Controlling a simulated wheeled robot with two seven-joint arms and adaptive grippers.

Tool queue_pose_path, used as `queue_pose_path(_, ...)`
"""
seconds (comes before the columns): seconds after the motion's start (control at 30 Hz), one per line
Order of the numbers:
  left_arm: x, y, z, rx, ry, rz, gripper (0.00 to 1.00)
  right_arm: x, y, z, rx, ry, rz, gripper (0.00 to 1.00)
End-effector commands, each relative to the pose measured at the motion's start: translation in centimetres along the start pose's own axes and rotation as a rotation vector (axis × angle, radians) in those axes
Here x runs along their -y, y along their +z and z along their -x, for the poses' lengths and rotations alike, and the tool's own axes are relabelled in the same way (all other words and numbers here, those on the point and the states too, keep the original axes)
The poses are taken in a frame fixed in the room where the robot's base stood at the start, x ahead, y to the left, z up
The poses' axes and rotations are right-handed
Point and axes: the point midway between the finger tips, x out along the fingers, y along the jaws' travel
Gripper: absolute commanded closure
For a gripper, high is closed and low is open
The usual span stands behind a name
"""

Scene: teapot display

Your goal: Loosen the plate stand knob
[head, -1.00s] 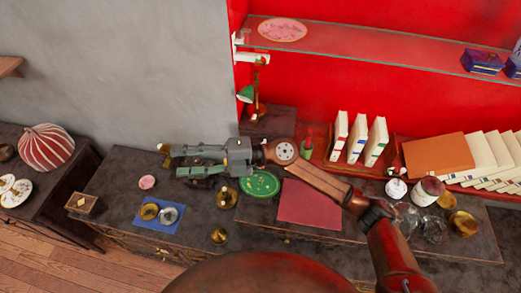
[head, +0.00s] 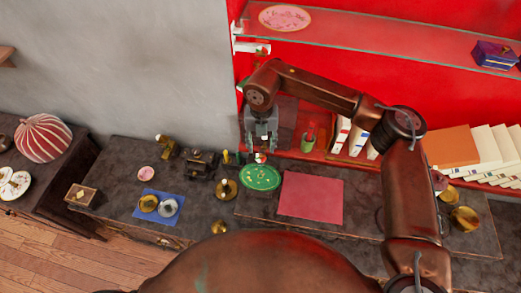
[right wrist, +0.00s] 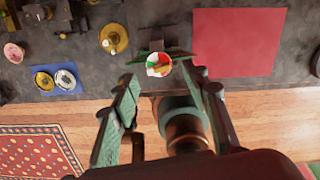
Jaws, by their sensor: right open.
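A green plate (head: 260,178) with pale marks sits on the dark counter, left of a red mat. At its upper edge is a small round knob (head: 260,158) coloured white, red and green. The knob (right wrist: 158,64) also shows in the right wrist view, near the ends of the fingers. My right gripper (head: 261,146) points down just above the knob, its fingers open and spread to either side. I cannot tell whether they touch it. The stand behind the plate is mostly hidden. My left gripper is not in view.
A brass candlestick-like piece (head: 226,188) stands close left of the plate. A blue mat (head: 158,206) with two round metal pieces lies further left. The red mat (head: 311,198) is bare. Upright books (head: 341,132) and a glass shelf (head: 380,38) are behind.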

Motion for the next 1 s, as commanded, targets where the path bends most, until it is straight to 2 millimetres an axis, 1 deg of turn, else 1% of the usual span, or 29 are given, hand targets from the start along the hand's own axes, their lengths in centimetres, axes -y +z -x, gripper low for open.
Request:
queue_pose_path(0.1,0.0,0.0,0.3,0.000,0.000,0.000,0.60,-0.1,-0.1,-1.7,-0.003,0.001,0.002,0.58)
queue_pose_path(0.2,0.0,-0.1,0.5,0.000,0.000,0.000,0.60,-0.2,-0.1,-2.7,-0.003,0.001,0.003,0.58)
queue_pose_path(0.33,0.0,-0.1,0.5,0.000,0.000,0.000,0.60,-0.3,-0.1,-3.3,-0.001,0.003,0.005,0.58)
queue_pose_path(0.57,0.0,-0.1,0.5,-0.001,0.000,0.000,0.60,-0.3,-0.1,-3.4,-0.001,0.003,0.005,0.58)
queue_pose_path(0.67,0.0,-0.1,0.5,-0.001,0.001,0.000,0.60,-0.3,-0.1,-3.4,-0.001,0.003,0.005,0.64)
queue_pose_path(1.0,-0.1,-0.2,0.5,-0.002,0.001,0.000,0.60,-0.3,-0.1,-3.4,-0.001,0.003,0.005,0.87)
